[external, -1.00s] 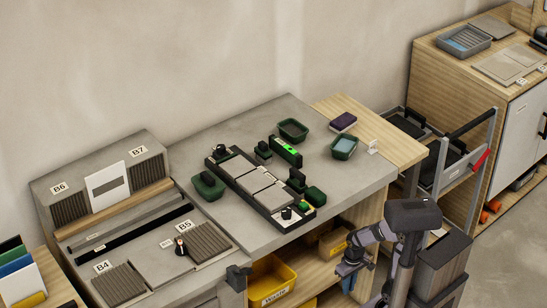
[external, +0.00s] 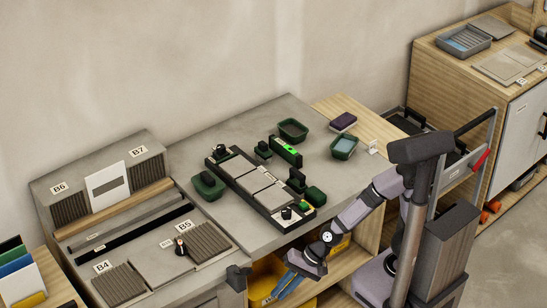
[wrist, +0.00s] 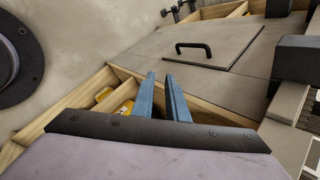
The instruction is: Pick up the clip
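My gripper (external: 283,286) is low at the front of the grey workbench (external: 225,135), beside the open shelf. In the wrist view its two blue fingers (wrist: 160,80) stand apart with nothing between them, so it is open and empty. I cannot make out a single clip for certain in either view. On the bench, a black frame (external: 232,177) holds grey tiles (external: 252,179). Small dark green or black pieces sit around it, too small to identify. Dark green bins stand at its left (external: 208,186) and behind it (external: 293,130).
A green-lit level (external: 286,151) lies behind the tiles. A green tub (external: 344,147) and a purple-topped block (external: 343,121) stand at the right. A yellow bin (external: 263,277) is on the shelf near my gripper. A panel with a black handle (wrist: 193,47) shows in the wrist view.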

